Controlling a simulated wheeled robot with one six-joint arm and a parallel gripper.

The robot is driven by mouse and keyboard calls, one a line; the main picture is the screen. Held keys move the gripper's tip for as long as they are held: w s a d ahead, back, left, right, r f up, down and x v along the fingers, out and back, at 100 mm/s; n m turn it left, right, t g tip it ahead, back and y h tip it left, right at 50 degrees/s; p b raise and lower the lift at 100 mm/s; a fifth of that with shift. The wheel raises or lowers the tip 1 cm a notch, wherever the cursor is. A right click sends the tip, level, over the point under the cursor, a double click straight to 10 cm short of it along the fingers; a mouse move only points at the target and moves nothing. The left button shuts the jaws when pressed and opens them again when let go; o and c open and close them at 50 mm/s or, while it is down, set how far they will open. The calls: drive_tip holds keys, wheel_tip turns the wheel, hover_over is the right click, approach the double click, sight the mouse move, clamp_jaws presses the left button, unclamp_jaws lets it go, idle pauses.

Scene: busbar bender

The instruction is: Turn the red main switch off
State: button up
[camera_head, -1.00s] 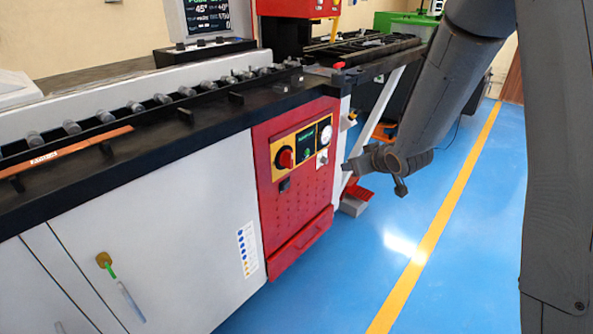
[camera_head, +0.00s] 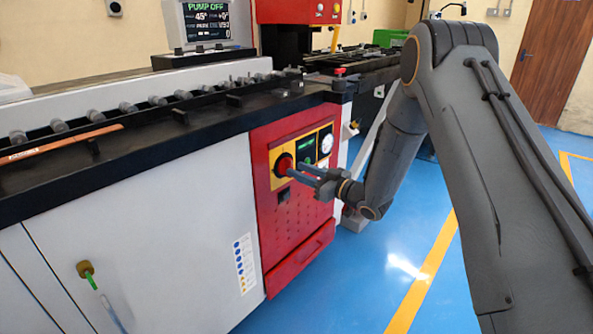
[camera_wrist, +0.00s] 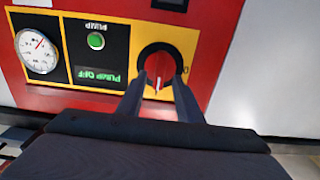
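The red main switch (camera_head: 284,163) is a round knob on a yellow plate of the red control panel. In the wrist view, which shows the panel upside down, the switch (camera_wrist: 159,62) has a white mark pointing down in the picture. My gripper (camera_head: 296,169) is at the panel, right in front of the switch. In the wrist view my gripper (camera_wrist: 159,82) has its two fingers apart, one toward each side of the knob's lower part. I cannot tell whether they touch it. The panel's small display (camera_wrist: 98,75) reads "PUMP OFF".
A green button (camera_wrist: 96,40) and a round gauge (camera_wrist: 37,50) sit beside the switch. A dark part (camera_head: 284,185) is below it. The black bench top (camera_head: 215,112) with rollers and a copper bar (camera_head: 60,143) runs left. Blue floor (camera_head: 390,262) is clear in front.

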drive_tip(key=shift+x, duration=1.1)
clamp_jaws()
